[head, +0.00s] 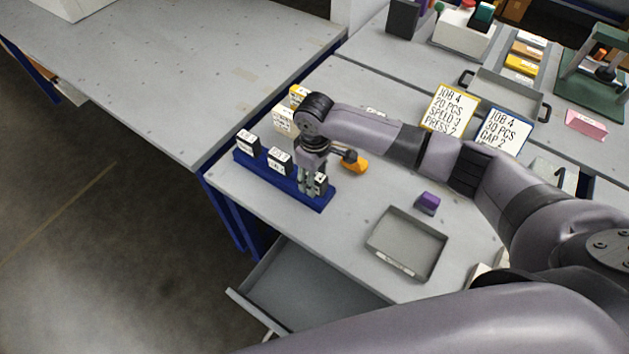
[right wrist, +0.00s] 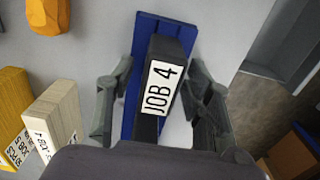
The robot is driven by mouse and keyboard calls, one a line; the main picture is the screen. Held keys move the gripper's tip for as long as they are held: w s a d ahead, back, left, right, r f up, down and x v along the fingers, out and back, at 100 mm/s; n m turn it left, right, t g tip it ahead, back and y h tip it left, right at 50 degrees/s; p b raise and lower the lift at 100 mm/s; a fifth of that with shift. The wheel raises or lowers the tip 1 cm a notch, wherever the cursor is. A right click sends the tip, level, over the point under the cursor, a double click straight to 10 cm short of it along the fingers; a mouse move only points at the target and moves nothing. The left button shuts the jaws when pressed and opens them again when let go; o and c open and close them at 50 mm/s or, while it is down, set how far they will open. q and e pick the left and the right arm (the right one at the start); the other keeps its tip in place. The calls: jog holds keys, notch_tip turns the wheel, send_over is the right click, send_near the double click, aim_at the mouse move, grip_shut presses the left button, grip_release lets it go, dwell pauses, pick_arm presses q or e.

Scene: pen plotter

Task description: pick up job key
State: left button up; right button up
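The job key is a black block with a white "JOB 4" label in the right wrist view (right wrist: 165,88). It stands at the near right end of a blue rack (head: 273,179), where it also shows in the head view (head: 321,183), partly covered by my gripper. My right gripper (head: 314,188) points down over it. In the right wrist view its two fingers (right wrist: 160,105) are apart, one on each side of the key, with gaps on both sides. My left gripper is not in view.
Two more black labelled blocks (head: 248,143) stand in the rack. Beside it are cream and yellow boxes (head: 284,121) and an orange object (head: 355,162). A purple block (head: 428,203) and an empty grey tray (head: 407,243) lie to the right. An open drawer (head: 300,285) juts out below.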

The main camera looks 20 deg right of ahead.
jog(key=c, duration=1)
jog(key=shift+r, duration=0.1)
